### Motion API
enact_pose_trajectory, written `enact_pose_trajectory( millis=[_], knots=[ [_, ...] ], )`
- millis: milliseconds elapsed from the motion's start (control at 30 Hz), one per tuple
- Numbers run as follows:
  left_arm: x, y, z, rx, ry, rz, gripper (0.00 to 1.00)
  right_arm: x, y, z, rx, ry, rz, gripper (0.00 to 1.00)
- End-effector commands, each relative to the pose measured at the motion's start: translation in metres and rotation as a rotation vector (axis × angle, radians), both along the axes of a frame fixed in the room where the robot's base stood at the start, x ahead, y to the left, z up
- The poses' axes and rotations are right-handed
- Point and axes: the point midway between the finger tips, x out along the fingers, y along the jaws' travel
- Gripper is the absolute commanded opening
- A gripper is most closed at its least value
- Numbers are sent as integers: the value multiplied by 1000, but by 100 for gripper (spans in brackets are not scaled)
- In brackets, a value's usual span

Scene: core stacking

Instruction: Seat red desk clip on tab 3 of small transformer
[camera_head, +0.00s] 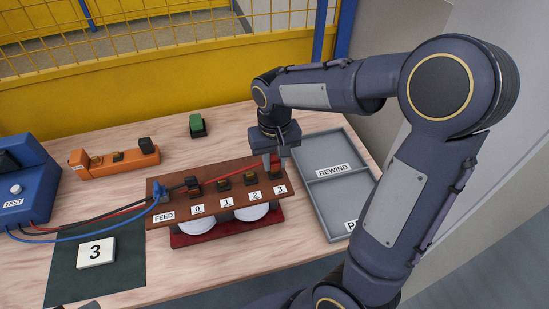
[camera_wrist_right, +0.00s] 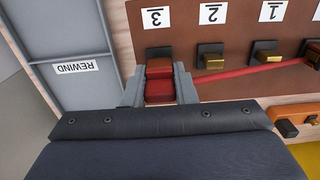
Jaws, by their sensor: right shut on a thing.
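The small transformer (camera_head: 175,209) has a brown top board with labels FEED, 0, 1, 2 and 3, and stands on a red base. My right gripper (camera_head: 273,165) is over its right end. In the right wrist view the gripper (camera_wrist_right: 159,88) is shut on the red desk clip (camera_wrist_right: 159,91). The clip lies in line with tab 3, against its dark base (camera_wrist_right: 159,52). The brass of tab 3 is hidden, so how deep the clip sits cannot be told. Tab 2 (camera_wrist_right: 213,61) is bare brass. A black clip (camera_head: 190,182) is at tab 0. My left gripper is not seen.
A grey tray (camera_head: 330,152) labelled REWIND is close on the right. An orange block (camera_head: 92,170) and green clip (camera_head: 197,125) are behind. Wires run from the blue TEST box (camera_head: 35,185) to the board. A card marked 3 (camera_head: 96,252) lies on a dark mat.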

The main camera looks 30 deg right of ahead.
Motion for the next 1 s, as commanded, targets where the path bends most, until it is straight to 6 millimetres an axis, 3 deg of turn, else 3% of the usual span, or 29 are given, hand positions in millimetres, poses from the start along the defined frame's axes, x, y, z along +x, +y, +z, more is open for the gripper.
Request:
enact_pose_trajectory(
  millis=[667,700,867,1000],
  knots=[
    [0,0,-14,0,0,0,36,0,0,-18,-1,1,0,3],
    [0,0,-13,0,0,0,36,0,0,-17,-1,1,0,29],
    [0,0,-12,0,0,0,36,0,0,-17,0,1,0,50],
    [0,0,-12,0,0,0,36,0,0,-17,0,1,0,50]
  ],
)
